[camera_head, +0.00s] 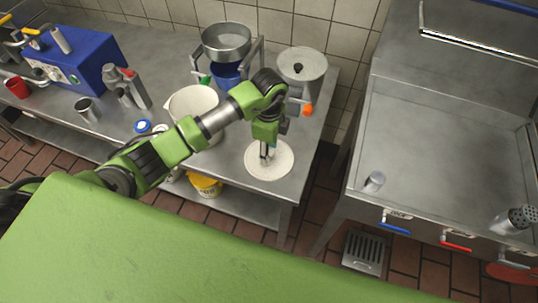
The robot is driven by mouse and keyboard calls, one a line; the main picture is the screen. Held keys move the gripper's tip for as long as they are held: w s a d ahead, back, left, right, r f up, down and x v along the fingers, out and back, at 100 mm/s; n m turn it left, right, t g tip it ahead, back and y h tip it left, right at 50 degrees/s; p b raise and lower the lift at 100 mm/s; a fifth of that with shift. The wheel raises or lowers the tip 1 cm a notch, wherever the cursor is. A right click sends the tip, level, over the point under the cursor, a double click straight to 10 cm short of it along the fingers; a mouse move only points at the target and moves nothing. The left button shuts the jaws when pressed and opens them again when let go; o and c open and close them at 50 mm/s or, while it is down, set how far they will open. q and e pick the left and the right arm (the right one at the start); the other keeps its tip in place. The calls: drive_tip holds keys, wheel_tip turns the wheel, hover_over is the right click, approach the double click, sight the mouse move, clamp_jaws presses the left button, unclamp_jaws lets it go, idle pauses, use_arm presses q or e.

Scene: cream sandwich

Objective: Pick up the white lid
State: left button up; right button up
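The white lid (283,164) is a round, flat disc. It appears to lie on the metal table near its front right corner. My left arm reaches in from the left over the table, and my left gripper (266,155) points down at the middle of the lid. The fingertips overlap the lid's centre in the picture. They look close together, but their gap and any contact with the lid are too small to tell. The gripper hides part of the lid's middle. My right gripper is not in view.
A white bucket (180,104) stands left of the lid, partly behind my arm. A lidded metal pot (302,66) and a metal bowl on a stand (226,40) are behind. A blue machine (75,65) is at left. A grill (430,145) stands across a gap at right.

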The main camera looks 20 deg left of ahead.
use_arm(q)
drive_tip(key=c, duration=1.1)
